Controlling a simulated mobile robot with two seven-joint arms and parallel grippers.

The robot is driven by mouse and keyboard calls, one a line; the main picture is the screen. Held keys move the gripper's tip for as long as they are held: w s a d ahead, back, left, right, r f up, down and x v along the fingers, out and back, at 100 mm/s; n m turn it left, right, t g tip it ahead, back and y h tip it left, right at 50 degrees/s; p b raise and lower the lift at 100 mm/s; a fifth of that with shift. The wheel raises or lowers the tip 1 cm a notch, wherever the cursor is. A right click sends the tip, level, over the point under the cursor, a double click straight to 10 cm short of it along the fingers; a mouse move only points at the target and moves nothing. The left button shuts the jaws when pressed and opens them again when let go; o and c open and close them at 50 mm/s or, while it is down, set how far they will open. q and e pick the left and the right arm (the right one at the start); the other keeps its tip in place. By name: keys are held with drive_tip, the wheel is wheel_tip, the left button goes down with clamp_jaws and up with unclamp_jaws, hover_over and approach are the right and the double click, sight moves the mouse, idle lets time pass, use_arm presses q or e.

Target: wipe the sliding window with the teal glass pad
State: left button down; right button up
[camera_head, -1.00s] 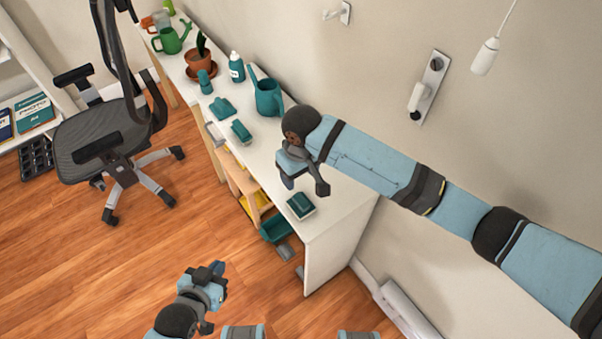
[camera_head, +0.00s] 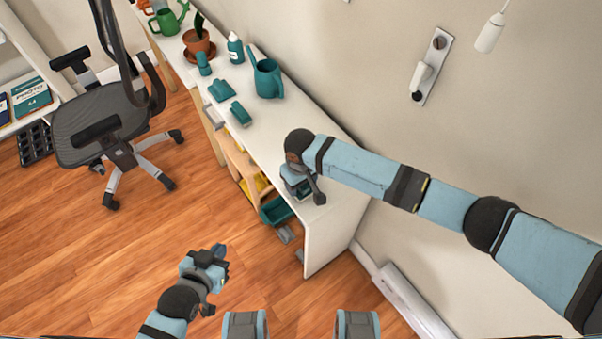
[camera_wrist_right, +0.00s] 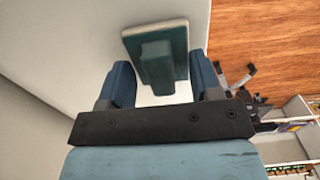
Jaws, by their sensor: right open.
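A teal pad with a raised block-like handle (camera_wrist_right: 155,62) lies on the white desk top near the desk's end. My right gripper (camera_wrist_right: 161,74) is open, with one finger on each side of the pad's handle and a gap on both sides. In the head view my right gripper (camera_head: 303,189) is low over the desk's near end and hides most of this pad. My left gripper (camera_head: 214,256) is over the wooden floor, away from the desk; its fingers are too small to read. I see no sliding window in these views.
The white desk (camera_head: 335,205) also holds two other teal pad-like items (camera_head: 220,90) (camera_head: 240,113), a teal watering can (camera_head: 266,77), a bottle (camera_head: 235,48) and a potted plant (camera_head: 198,43). An office chair (camera_head: 105,125) stands left. A teal bin (camera_head: 276,210) is beside the desk.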

drive_tip(key=shift+f, duration=0.2)
drive_tip(key=c, duration=1)
drive_tip(key=o, duration=0.6)
drive_tip(key=shift+o, duration=0.2)
drive_tip(key=shift+r, duration=0.1)
drive_tip(key=shift+r+p, duration=0.2)
drive_tip(key=shift+p, duration=0.5)
drive_tip(key=c, duration=0.7)
